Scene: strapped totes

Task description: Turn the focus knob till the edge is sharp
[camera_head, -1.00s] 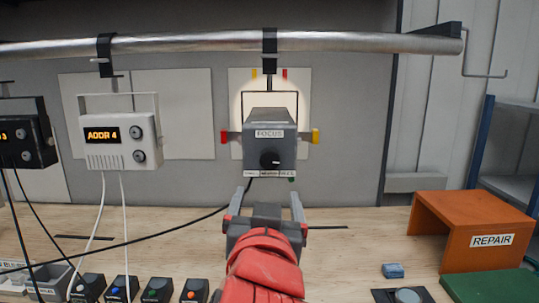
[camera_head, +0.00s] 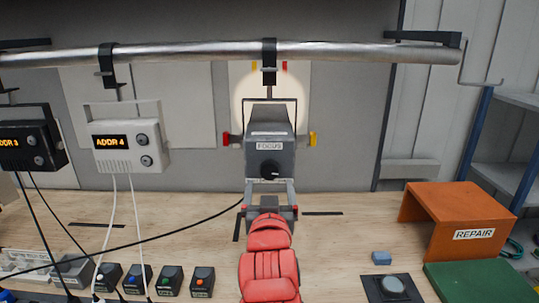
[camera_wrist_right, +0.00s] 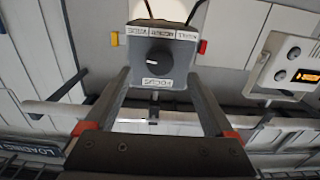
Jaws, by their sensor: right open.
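The grey lamp housing (camera_head: 270,130) labelled FOCUS hangs from the silver pipe. Its black focus knob (camera_head: 268,169) is on the lower part of the face. The knob also shows in the right wrist view (camera_wrist_right: 159,57), with a white mark on it and a strip of labels beside it. My right gripper (camera_head: 269,186) is open, just below the knob in the head view. In the wrist view its fingers (camera_wrist_right: 158,85) point towards the knob from either side, with nothing between them. A round patch of light (camera_head: 243,90) falls on the white panel behind the lamp. My left gripper is not in view.
The silver pipe (camera_head: 200,53) crosses above. A white ADDR 4 unit (camera_head: 130,158) and a black unit (camera_head: 28,147) hang at left. Several small button boxes (camera_head: 170,281) line the front left.

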